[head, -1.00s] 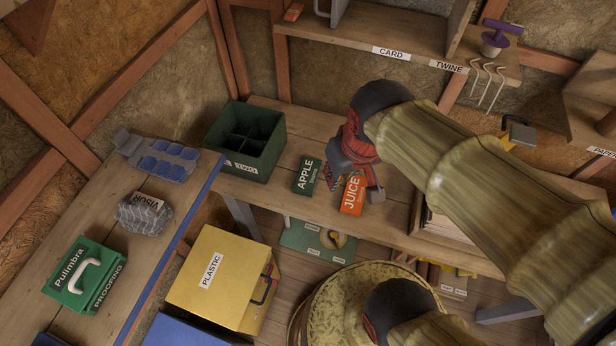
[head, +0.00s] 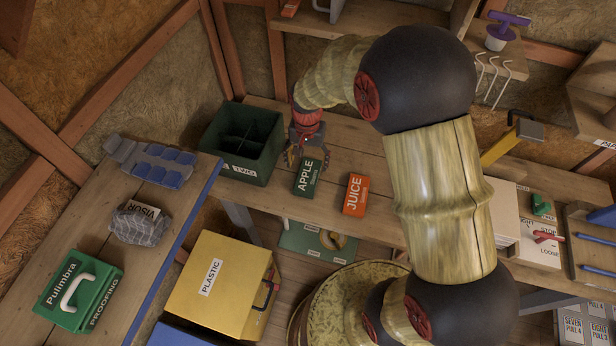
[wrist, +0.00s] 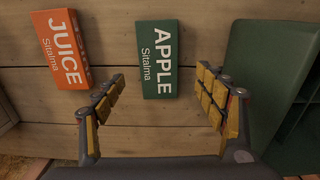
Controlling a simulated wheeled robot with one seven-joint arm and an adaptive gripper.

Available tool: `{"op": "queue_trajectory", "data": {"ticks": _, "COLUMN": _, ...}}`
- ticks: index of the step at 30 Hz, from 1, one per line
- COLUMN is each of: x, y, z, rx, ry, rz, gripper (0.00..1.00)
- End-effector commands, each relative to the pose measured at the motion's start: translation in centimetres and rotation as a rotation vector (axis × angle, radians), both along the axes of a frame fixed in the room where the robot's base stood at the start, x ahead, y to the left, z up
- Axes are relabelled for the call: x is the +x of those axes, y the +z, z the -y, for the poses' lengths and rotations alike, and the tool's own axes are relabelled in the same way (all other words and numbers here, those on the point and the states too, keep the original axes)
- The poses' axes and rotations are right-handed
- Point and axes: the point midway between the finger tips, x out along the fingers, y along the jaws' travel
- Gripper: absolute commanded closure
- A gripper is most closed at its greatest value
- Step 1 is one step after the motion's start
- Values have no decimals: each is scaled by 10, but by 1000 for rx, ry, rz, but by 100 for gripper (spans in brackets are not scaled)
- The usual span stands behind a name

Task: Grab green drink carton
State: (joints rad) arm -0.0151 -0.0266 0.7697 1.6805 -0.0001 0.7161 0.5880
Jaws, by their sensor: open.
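A dark green divided box (head: 262,165) stands left of the green carton, close to one finger's side in the wrist view (wrist: 250,85). A yellow PLASTIC box (head: 215,285) is below the bench edge. Bare bench (head: 385,160) lies right of the cartons.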

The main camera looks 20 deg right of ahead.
Motion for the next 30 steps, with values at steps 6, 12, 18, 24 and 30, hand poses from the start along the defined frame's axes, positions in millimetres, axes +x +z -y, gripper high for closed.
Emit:
{"op": "queue_trajectory", "data": {"ticks": 6, "x": -1, "y": -23, "z": 0, "rx": 0, "ry": 1, "rz": -1, "gripper": 29}}
{"op": "queue_trajectory", "data": {"ticks": 12, "x": -2, "y": -44, "z": 2, "rx": 0, "ry": 1, "rz": -5, "gripper": 29}}
{"op": "queue_trajectory", "data": {"ticks": 18, "x": -2, "y": -70, "z": 2, "rx": 0, "ry": 2, "rz": -4, "gripper": 29}}
{"op": "queue_trajectory", "data": {"ticks": 24, "x": -1, "y": -72, "z": 2, "rx": 0, "ry": 2, "rz": -1, "gripper": 29}}
{"op": "queue_trajectory", "data": {"ticks": 30, "x": -2, "y": -72, "z": 2, "rx": 0, "ry": 2, "rz": -1, "gripper": 37}}
